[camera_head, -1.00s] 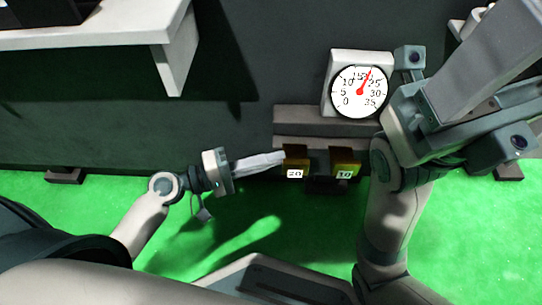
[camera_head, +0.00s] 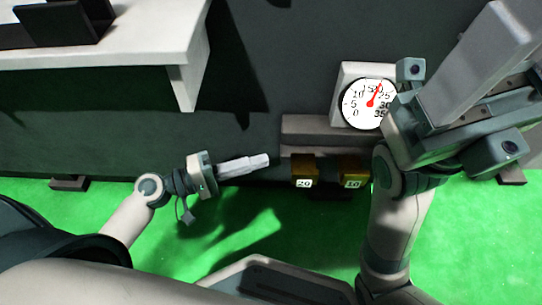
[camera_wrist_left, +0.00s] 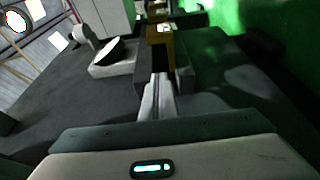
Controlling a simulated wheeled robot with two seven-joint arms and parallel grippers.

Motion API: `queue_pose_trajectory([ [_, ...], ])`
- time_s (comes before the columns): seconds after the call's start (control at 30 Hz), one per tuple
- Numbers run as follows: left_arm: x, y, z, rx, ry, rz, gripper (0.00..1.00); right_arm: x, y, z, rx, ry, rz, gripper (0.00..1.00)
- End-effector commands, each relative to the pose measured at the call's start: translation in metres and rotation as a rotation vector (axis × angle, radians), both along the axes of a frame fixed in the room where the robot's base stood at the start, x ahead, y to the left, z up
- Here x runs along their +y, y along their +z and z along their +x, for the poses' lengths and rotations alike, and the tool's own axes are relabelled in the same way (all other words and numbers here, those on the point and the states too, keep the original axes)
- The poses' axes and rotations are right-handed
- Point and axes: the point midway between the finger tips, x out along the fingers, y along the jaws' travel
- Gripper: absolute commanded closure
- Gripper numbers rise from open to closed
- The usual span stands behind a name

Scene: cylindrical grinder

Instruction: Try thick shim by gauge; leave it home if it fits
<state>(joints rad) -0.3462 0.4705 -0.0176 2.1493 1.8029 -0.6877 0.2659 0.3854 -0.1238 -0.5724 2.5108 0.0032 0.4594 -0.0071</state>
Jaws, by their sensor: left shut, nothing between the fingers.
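A brown-yellow block (camera_head: 304,170) tagged 20 sits on the low ledge below the gauge. A similar block (camera_head: 354,171) tagged 10 stands to its right, partly behind my right arm. The white-faced dial gauge (camera_head: 360,114) has a red needle pointing up and slightly right, near 20; the arm covers its right edge. My left gripper (camera_head: 267,160) is shut and empty, its tips left of the 20 block with a gap. In the left wrist view its fingers (camera_wrist_left: 160,80) point toward a yellow block (camera_wrist_left: 160,43). My right gripper (camera_head: 482,58) shows large at upper right; its jaw state is unclear.
A grey ledge (camera_head: 305,130) runs under the gauge. A white shelf (camera_head: 130,52) with a dark object juts out at upper left. My right arm stands close in front of the gauge's right side. The green floor (camera_head: 110,203) is open below.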

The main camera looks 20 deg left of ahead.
Motion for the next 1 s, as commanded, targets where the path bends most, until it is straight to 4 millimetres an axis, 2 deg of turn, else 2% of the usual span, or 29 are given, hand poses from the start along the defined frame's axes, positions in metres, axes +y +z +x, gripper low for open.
queue_pose_trajectory([
  [0.1, 0.015, 0.000, -0.011, 0.004, 0.001, 0.000, 1.00, 0.000, 0.002, 0.001, 0.004, -0.004, -0.003, 0.34],
  [0.3, 0.028, 0.000, -0.020, 0.001, 0.001, -0.001, 1.00, 0.000, 0.001, 0.004, 0.018, -0.005, -0.004, 0.34],
  [1.0, 0.029, 0.000, -0.021, -0.001, 0.000, -0.001, 1.00, 0.001, 0.002, 0.003, 0.015, -0.002, 0.000, 0.34],
])
